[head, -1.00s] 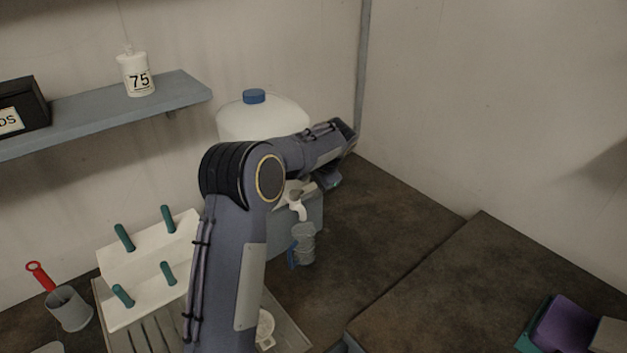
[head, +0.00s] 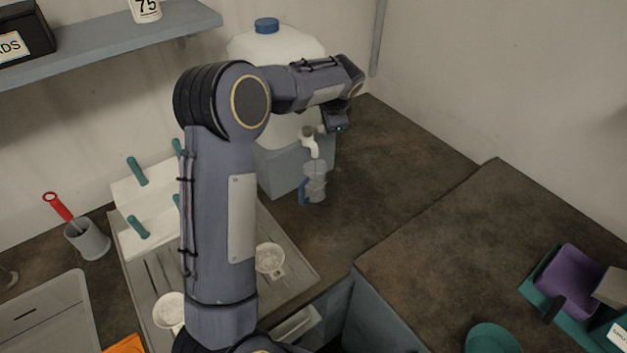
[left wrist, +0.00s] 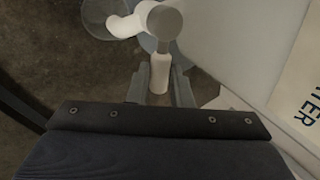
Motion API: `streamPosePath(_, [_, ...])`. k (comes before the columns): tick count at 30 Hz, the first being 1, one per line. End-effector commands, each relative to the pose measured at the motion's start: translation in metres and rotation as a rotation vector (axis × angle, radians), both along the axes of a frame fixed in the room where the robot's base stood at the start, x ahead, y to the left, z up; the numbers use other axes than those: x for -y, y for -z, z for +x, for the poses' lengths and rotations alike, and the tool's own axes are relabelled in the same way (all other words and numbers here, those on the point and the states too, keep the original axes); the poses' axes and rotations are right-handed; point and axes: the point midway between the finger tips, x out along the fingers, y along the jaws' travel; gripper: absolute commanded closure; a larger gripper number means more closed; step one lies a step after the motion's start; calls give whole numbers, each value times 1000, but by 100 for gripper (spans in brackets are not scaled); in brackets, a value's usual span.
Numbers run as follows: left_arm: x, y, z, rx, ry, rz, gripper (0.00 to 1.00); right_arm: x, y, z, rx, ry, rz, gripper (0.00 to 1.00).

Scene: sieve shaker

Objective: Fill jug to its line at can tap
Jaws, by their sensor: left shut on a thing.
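The white can (head: 290,42) with a blue cap stands on a grey block at the back of the bench. Its white tap (head: 310,142) points down at the front. The clear jug (head: 317,180) with a blue handle is upright just below the spout; I cannot make out its line or water level. In the left wrist view, the jug's round rim (left wrist: 100,14) is beside the white spout. My left gripper (head: 336,122) is at the tap. In the left wrist view, its fingers (left wrist: 159,88) are shut on the white tap lever (left wrist: 160,72). My right gripper is out of view.
A grey drain tray (head: 292,262) with white bowls and a white rack with green pegs (head: 137,172) lie left of the jug. A grey cup (head: 88,240) holds a red-handled tool. A shelf (head: 110,38) is above. Bench right of the jug is clear.

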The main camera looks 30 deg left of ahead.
Motion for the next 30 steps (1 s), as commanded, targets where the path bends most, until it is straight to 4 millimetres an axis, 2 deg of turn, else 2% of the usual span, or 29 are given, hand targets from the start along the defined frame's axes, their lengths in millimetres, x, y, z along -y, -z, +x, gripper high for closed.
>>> streamPosePath(12, [7, -1, -17, -3, 347, -3, 100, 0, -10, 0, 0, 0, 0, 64])
streamPosePath(18, [7, -3, -27, -4, 523, -4, 100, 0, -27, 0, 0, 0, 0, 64])
streamPosePath(22, [8, -2, -29, -3, 583, -4, 100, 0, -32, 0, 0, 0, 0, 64])
streamPosePath(27, [7, -5, -36, -5, 713, -5, 100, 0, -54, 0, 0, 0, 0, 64])
streamPosePath(30, [7, -3, -39, -2, 772, -4, 100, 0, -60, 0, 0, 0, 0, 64])
